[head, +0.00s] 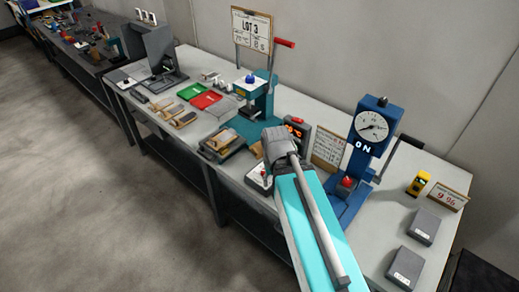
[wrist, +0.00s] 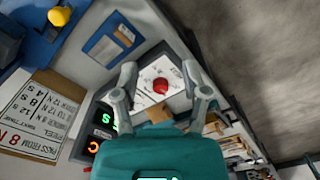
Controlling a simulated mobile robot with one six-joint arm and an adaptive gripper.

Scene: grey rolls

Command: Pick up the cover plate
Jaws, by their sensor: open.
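A white plate with a red knob, which looks like the cover plate (wrist: 149,97), lies in the middle of the wrist view. Its pale top also shows in the head view (head: 257,181), just left of my arm and partly hidden by it. My gripper (wrist: 160,69) is open, with one finger on each side of the red knob in the picture. Nothing is held between the fingers. I cannot tell whether the fingertips are level with the knob or above it. In the head view my arm hides most of the gripper.
A display box (head: 297,132) and a sign board (head: 329,149) stand behind my gripper. A blue gauge stand (head: 364,150) is to the right of my arm. A loaded tray (head: 222,143) is to the left. A blue-framed holder (wrist: 107,39) shows beyond the plate.

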